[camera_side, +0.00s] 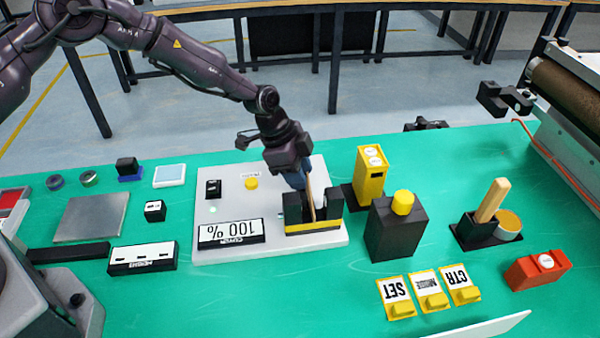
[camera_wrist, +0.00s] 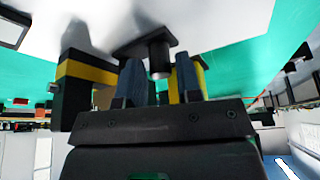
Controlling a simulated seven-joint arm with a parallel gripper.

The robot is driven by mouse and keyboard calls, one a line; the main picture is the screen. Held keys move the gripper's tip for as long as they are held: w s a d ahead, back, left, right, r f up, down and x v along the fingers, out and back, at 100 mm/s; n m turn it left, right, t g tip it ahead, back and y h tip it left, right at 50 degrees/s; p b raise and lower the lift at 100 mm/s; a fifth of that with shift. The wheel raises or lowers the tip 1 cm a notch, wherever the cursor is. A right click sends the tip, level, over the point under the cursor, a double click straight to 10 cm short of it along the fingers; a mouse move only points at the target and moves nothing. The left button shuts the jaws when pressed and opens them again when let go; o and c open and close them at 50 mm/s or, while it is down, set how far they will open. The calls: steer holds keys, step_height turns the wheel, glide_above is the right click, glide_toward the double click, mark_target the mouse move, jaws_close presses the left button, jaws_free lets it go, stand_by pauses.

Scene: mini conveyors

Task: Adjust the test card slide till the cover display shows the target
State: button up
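The cover display (camera_side: 231,232) is a black-framed white panel on a pale base plate (camera_side: 272,254); it reads "100 %". Beside it stands a black-and-yellow slotted fixture (camera_side: 314,228), seemingly the test card slide, with a thin tan upright piece (camera_side: 311,192) in it. A black-and-yellow block, probably part of this fixture, shows in the wrist view (camera_wrist: 88,72). My gripper (camera_side: 299,188) is low over the fixture. In the wrist view its blue-grey fingers (camera_wrist: 159,82) stand apart, with a dark round knob (camera_wrist: 159,58) showing between them; contact cannot be told.
A yellow box (camera_side: 370,176) and a black box with a yellow knob (camera_side: 396,228) stand close to the right. Labelled yellow tabs (camera_side: 430,292) lie in front. A black box with a white panel (camera_side: 143,258) is left of the plate. Green table is clear at front centre.

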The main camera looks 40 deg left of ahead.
steer(key=shift+d+f, duration=0.1)
steer(key=shift+f, duration=0.2)
jaws_close()
steer(key=shift+w+a, duration=0.9)
steer(key=shift+w, duration=0.05)
jaws_free()
steer(key=shift+r, duration=0.1)
steer(key=v, duration=1.3)
